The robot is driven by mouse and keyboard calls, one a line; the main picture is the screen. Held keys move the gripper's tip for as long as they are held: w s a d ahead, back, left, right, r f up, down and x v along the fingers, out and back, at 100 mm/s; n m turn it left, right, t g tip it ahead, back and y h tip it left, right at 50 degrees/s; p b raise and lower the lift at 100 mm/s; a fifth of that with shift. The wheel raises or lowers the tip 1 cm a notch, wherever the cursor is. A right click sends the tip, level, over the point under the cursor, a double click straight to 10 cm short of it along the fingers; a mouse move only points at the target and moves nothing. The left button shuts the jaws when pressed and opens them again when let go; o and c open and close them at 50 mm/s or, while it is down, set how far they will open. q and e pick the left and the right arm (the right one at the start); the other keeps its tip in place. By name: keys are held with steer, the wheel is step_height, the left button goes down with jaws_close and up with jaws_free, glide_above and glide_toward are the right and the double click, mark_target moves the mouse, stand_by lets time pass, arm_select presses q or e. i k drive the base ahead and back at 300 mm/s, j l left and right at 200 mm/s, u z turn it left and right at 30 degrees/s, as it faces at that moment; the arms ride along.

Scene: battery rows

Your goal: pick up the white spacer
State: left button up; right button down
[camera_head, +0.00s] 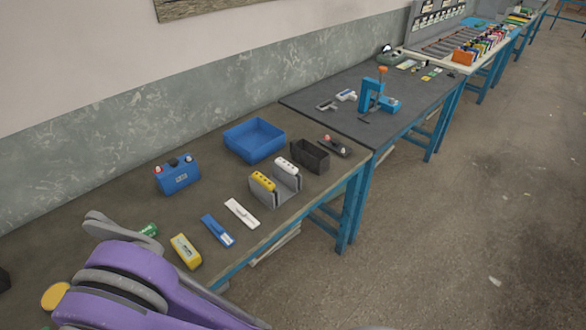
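A flat white bar (241,213), which looks like the white spacer, lies on the near table between a blue bar (217,230) and a grey holder (284,197). A second white piece (288,166) with dark dots stands in the holder beside a similar yellow piece (263,181). Nothing touches the flat white bar. My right gripper is not in view.
A yellow block (185,251), a blue battery case (178,176), a blue tray (254,140) and a black bin (309,157) stand on this table. A green object (149,229) is beside my arm. A blue fixture (377,96) stands on the adjoining table.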

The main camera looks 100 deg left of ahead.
mark_target(289, 167)
steer(key=u, duration=3.25)
steer(key=i+z, duration=0.15)
steer(key=i, duration=0.6)
steer(key=i+j+z, duration=0.1)
steer(key=i, duration=0.65)
steer(key=j, duration=0.1)
